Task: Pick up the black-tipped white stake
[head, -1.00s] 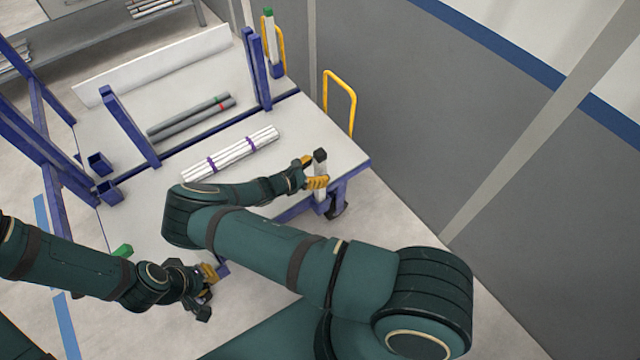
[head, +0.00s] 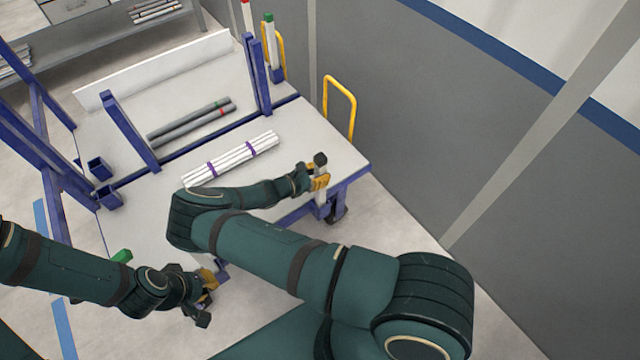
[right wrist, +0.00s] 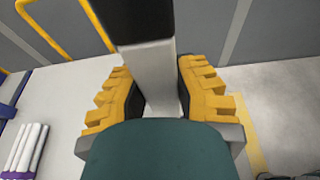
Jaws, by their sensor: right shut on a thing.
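The black-tipped white stake (head: 321,170) stands upright at the near right corner of the cart, its black top uppermost. In the right wrist view the stake (right wrist: 152,78) runs between the two yellow fingers, black end at the top. My right gripper (head: 318,182) is shut on the stake just below its black tip. The stake's lower end is partly hidden by my gripper and the cart's corner. My left gripper (head: 208,286) is near the cart's front edge at lower left, away from the stake; its finger gap is not clear.
A bundle of white pipes with purple bands (head: 232,160) and two grey pipes (head: 190,120) lie on the cart (head: 290,130). Blue posts (head: 130,128) rise from it. A green-tipped stake (head: 270,42) stands at the far corner, and a yellow handle (head: 340,100) at the right side.

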